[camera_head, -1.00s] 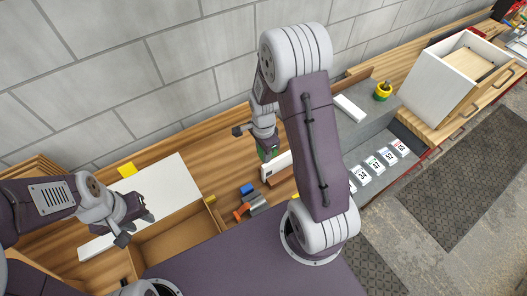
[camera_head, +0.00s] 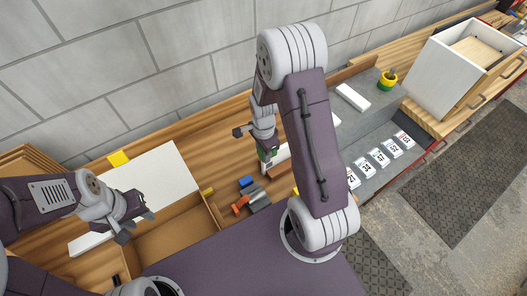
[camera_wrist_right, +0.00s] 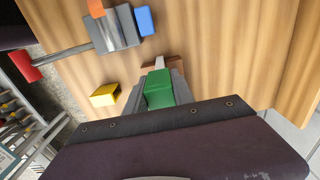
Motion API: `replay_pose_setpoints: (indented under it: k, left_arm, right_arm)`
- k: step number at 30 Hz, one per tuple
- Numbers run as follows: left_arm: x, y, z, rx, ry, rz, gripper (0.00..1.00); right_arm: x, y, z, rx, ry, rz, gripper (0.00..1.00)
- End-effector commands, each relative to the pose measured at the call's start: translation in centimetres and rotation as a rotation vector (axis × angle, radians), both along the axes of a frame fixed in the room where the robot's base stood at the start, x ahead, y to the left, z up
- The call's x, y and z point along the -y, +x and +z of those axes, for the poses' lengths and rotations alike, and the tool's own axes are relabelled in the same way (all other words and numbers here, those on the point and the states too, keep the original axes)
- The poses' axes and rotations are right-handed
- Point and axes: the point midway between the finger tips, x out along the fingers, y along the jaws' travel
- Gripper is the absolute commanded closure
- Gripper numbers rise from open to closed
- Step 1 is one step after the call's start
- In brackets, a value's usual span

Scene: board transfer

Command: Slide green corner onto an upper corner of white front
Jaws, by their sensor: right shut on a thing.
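The green corner (camera_wrist_right: 158,88) is a small green block between the fingers of my right gripper (camera_wrist_right: 155,95), which is shut on it. The corner also shows in the head view (camera_head: 268,154), below the gripper. The white front (camera_head: 282,155) is partly hidden behind my right arm. In the right wrist view, a thin white edge (camera_wrist_right: 159,62) between brown blocks lies just beyond the green corner. I cannot tell whether the corner touches it. My left gripper (camera_head: 134,222) is open and empty, over the left part of the bench.
A large white panel (camera_head: 160,170) and an open brown box (camera_head: 180,237) lie at the left. A grey tray with numbered cards is at the right.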

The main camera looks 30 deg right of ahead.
Motion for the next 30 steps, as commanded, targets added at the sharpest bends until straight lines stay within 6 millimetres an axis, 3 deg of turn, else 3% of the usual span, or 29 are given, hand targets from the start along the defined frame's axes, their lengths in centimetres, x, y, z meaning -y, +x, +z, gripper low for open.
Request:
replay_pose_setpoints:
  k: [16,30]
  left_arm:
    - [0.0,0.0,-3.4,0.000,0.000,0.000,0.64]
    - [0.0,0.0,-3.6,0.000,0.000,0.000,0.64]
  right_arm:
    - [0.0,0.0,-4.3,0.000,0.000,0.000,1.00]
    - [0.0,0.0,-4.7,0.001,0.000,0.000,1.00]
